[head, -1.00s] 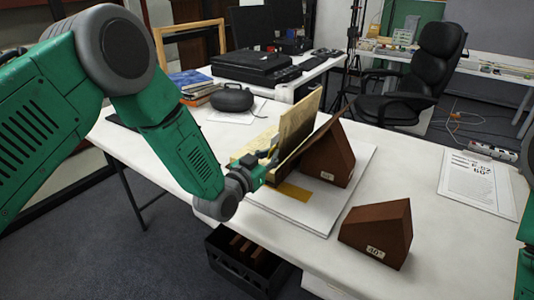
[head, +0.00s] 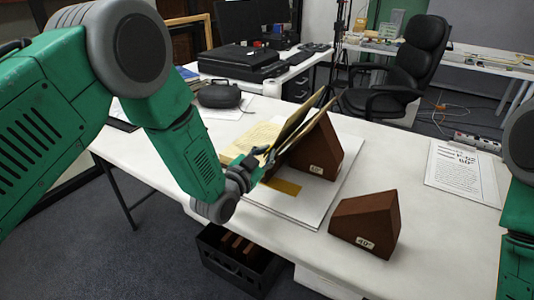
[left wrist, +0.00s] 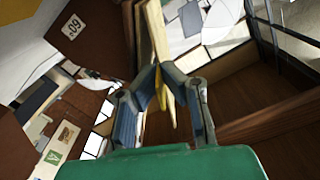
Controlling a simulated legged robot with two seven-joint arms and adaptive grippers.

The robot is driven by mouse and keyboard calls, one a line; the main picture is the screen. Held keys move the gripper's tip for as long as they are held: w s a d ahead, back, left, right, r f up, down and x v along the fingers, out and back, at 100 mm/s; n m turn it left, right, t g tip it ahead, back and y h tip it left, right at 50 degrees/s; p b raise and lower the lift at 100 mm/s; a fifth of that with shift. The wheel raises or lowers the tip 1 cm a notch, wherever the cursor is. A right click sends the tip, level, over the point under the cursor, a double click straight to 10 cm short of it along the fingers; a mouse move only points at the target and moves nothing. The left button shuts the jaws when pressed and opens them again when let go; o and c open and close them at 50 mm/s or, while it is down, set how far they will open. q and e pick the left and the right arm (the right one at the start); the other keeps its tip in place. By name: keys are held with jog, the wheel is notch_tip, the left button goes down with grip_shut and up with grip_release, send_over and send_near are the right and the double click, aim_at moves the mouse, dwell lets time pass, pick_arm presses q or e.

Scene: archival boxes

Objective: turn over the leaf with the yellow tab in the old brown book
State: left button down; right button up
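The old brown book lies open, its pale pages (head: 250,138) flat on the left and its right side leaning against a brown wedge (head: 322,150). A raised leaf (head: 302,114) stands steeply, tilted right towards that side. My left gripper (head: 265,159) is at its near lower edge. In the left wrist view the fingers (left wrist: 163,74) close from both sides on the leaf (left wrist: 157,32), with the yellow tab (left wrist: 161,90) between them. The fingers partly hide the tab. My right arm shows at the right edge, but its gripper is out of view.
The book and wedge stand on a white board (head: 315,212) with a flat mustard patch (head: 285,187). A second brown wedge (head: 368,226) stands front right. A printed sheet (head: 462,174) lies at the right. A black crate (head: 235,262) is below the table's front edge.

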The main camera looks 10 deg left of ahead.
pick_arm(q)
jog(key=shift+w+r, duration=0.1)
jog(key=shift+r, duration=0.15)
jog(key=c, duration=1.8)
grip_release()
jog(key=shift+o, duration=0.2)
jog(key=shift+f, duration=0.2)
